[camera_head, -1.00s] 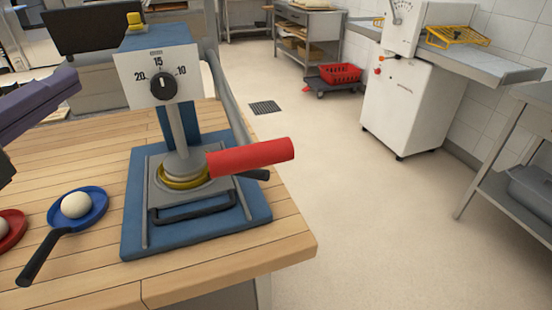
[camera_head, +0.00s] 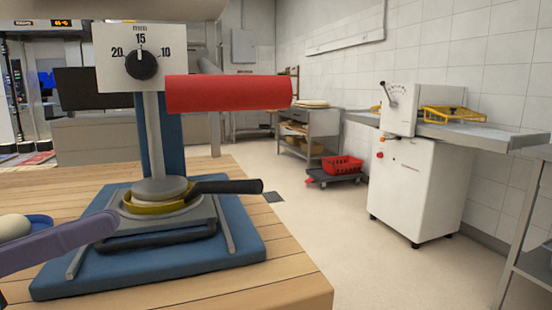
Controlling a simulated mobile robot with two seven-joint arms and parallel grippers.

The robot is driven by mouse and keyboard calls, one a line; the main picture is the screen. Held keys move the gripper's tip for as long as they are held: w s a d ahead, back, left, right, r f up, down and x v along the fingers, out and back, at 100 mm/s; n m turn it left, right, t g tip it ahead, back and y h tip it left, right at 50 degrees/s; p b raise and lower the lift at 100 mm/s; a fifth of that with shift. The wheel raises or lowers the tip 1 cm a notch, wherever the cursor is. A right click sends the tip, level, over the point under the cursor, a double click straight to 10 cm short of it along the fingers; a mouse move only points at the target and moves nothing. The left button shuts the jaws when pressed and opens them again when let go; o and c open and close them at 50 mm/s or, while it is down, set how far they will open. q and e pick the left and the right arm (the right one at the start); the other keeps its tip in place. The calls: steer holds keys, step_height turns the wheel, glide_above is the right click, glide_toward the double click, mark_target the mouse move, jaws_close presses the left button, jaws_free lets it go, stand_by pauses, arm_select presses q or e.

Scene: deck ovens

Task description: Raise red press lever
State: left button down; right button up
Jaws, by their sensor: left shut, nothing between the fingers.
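The red press lever (camera_head: 228,93) is a thick red cylinder lying level, just right of the press's white dial plate (camera_head: 115,75). The blue press base (camera_head: 250,258) rests on the wooden counter. Its upright plunger (camera_head: 153,130) comes down on a round grey plate over a yellow pan (camera_head: 160,206) with a black handle pointing right. My left gripper (camera_head: 112,222) is purple, shut and empty, low at the left in front of the base. It is below and left of the lever, apart from it. How the lever joins the press is not visible. My right gripper is not in view.
A blue pan with a white ball (camera_head: 15,227) is partly hidden behind my left gripper. The wooden counter (camera_head: 290,282) ends right of the press, with open floor beyond. A white machine (camera_head: 415,190) and a red basket (camera_head: 343,164) stand farther off.

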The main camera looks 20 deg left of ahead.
arm_select(q)
steer(key=shift+r, duration=0.1)
steer(key=w+d+r+p, duration=0.4)
steer(key=w+d+r, duration=0.2)
steer(key=d, duration=0.1)
steer(key=shift+d+r+p, duration=0.15)
steer(key=shift+d+p, duration=0.05)
steer(key=shift+p, duration=0.15)
steer(key=shift+w+r, duration=0.1)
stand_by(0.3)
